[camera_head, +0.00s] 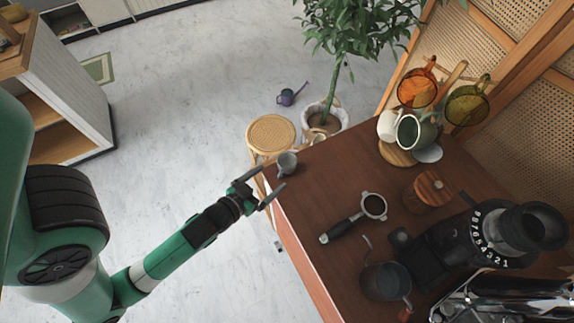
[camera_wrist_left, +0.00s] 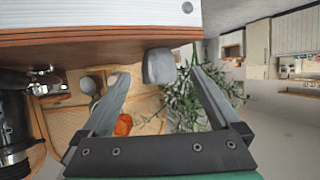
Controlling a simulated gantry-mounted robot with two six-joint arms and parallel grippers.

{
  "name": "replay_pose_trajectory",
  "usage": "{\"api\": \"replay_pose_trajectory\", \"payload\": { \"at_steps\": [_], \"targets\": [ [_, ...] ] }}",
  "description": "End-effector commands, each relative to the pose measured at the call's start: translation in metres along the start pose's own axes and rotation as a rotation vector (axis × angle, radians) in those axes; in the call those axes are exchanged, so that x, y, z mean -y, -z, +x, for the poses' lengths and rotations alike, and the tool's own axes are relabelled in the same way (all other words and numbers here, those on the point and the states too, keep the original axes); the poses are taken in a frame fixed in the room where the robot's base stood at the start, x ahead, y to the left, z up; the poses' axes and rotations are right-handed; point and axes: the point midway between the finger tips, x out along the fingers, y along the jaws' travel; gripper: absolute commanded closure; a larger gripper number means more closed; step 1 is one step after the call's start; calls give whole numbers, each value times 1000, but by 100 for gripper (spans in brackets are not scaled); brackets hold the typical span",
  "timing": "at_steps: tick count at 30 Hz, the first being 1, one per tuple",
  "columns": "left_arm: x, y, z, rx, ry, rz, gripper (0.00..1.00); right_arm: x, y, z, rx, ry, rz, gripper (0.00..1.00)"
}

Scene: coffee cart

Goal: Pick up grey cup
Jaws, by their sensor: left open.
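The grey cup (camera_head: 287,163) stands near the far left corner of the brown cart top (camera_head: 325,180) in the head view. My left gripper (camera_head: 268,186) is open, with its fingers spread just left of and nearer than the cup. In the left wrist view the cup (camera_wrist_left: 159,66) lies ahead between the two open fingers (camera_wrist_left: 158,92), closer to the left finger. The cup looks apart from both fingers, and nothing is held. My right gripper is not seen in either view.
A portafilter (camera_head: 355,217), a metal pitcher (camera_head: 386,281) and a grinder (camera_head: 455,245) stand on the cart. Green and white cups (camera_head: 416,131) are at the back. A rattan stool (camera_head: 271,134) and potted plant (camera_head: 350,30) are beyond the cart edge.

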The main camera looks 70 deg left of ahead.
Motion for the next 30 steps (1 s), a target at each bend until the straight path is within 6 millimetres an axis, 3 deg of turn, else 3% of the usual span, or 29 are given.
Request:
{"api": "replay_pose_trajectory", "payload": {
  "at_steps": [3,9,18,25,30],
  "targets": [
    [0,0,15,-1,0,0,4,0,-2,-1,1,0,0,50],
    [-2,-2,22,0,-2,1,4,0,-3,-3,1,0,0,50],
    [-7,-2,66,-1,0,0,4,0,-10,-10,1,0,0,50],
    [-7,-2,68,1,-1,1,4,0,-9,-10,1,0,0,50],
    [-7,-2,68,1,-1,1,32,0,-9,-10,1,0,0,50]
  ]
}}
